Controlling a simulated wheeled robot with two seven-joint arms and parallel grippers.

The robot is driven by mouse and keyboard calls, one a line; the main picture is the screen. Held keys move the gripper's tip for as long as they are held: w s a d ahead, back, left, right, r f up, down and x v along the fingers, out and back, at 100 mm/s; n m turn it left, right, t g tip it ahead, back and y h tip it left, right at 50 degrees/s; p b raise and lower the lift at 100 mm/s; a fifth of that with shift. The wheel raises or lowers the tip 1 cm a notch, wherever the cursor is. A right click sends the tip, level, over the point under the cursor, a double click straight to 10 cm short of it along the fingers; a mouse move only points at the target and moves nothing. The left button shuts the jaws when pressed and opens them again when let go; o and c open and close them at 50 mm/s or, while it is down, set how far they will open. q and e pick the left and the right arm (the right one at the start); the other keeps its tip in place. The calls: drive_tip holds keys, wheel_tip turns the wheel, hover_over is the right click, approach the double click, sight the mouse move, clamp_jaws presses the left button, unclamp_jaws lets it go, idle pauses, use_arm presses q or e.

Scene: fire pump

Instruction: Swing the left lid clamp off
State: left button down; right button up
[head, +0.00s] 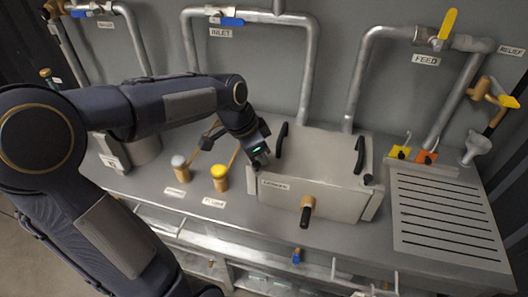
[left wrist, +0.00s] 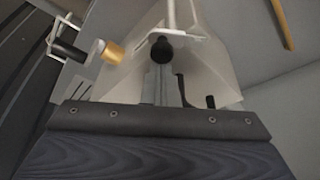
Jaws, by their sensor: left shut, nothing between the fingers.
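The grey metal box with its lid (head: 325,150) stands on the counter at centre, with two black handles on top. My left gripper (head: 263,160) is at the box's upper left front corner, shut and empty. It hides most of the left lid clamp there, so I cannot tell whether they touch. In the left wrist view, a black knob (left wrist: 161,48) on a grey bar shows close in front of the gripper, probably the left clamp's. The right clamp's black knob (head: 368,178) sits at the box's right corner. My right gripper is out of view.
A brass valve with black handle (head: 306,210) sticks out of the box front. A yellow-capped fitting (head: 219,178) and a white-capped one (head: 180,168) stand left of the box. A slotted drain plate (head: 445,215) lies to the right. Pipes run up the back wall.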

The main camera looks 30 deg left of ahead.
use_arm(q)
drive_tip(key=m, duration=0.2)
drive_tip(key=shift+s+a+f+m+g+h+b, duration=0.1)
drive_tip(key=shift+s+a+m+g+h+b, duration=0.2)
drive_tip(key=shift+s+g+b, duration=0.1)
drive_tip(key=shift+s+a+m, duration=0.1)
drive_tip(key=shift+s+m, duration=0.05)
drive_tip(key=shift+m, duration=0.15)
drive_tip(key=shift+w+a, duration=0.5)
drive_tip(key=shift+w, duration=0.15)
